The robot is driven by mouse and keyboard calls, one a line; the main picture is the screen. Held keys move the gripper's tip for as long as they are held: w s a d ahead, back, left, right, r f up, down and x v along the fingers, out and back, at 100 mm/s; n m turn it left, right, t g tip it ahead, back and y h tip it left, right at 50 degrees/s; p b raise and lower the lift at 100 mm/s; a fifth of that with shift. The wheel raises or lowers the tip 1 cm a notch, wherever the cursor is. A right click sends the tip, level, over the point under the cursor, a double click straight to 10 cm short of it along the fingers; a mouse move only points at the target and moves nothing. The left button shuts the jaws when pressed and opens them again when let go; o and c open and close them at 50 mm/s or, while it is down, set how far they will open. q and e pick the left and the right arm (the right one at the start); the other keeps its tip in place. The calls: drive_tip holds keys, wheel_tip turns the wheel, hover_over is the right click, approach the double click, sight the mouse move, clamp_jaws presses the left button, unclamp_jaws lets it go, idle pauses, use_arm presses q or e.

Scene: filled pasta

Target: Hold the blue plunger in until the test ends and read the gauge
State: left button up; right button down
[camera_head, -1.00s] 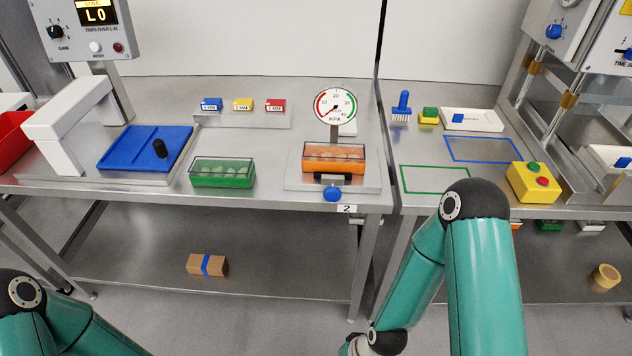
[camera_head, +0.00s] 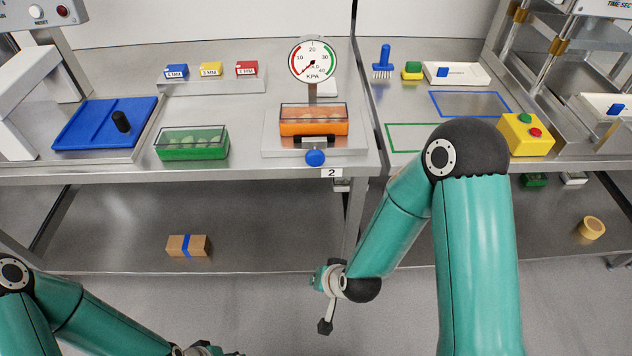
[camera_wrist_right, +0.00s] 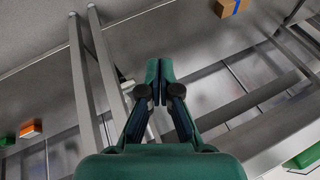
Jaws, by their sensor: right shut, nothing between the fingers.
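The blue plunger (camera_head: 315,157) is a round knob at the front of the test stand (camera_head: 270,147), above the label 2. No gripper touches it. The round gauge (camera_head: 313,60), marked KPA, stands behind the stand. An orange tray (camera_head: 313,128) with a clear lid sits on the stand. My right gripper (camera_head: 318,278) is below and in front of the table edge. In the right wrist view its fingers (camera_wrist_right: 160,70) are together and empty.
A green lidded tray (camera_head: 191,151) and a blue board (camera_head: 85,135) lie left of the stand. A yellow button box (camera_head: 525,134) is at right. A brown box (camera_head: 188,245) lies on the lower shelf. The table's front edge lies between my right gripper and the plunger.

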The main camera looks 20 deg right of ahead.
drive_tip(key=w+a+r+m+t+h+b, duration=0.1)
drive_tip(key=w+a+r+m+t+b, duration=0.1)
drive_tip(key=w+r+m+t+b, duration=0.35)
use_arm(q)
wheel_tip(320, 180, down, 19)
drive_tip(key=b, duration=1)
drive_tip(key=shift+r, duration=0.2)
use_arm(e)
drive_tip(key=s+d+r+m+t+h, duration=0.1)
drive_tip(key=r+m+t+h, duration=0.2)
drive_tip(key=r+m, duration=0.2)
drive_tip(key=s+d+r+m+t+h, duration=0.2)
drive_tip(key=r+m, duration=0.3)
drive_tip(key=r, duration=0.5)
drive_tip(key=shift+r+t+h, duration=0.15)
drive_tip(key=shift+t+h, duration=0.45)
drive_tip(key=shift+t, duration=0.15)
use_arm(q)
drive_tip(key=shift+r, duration=0.1)
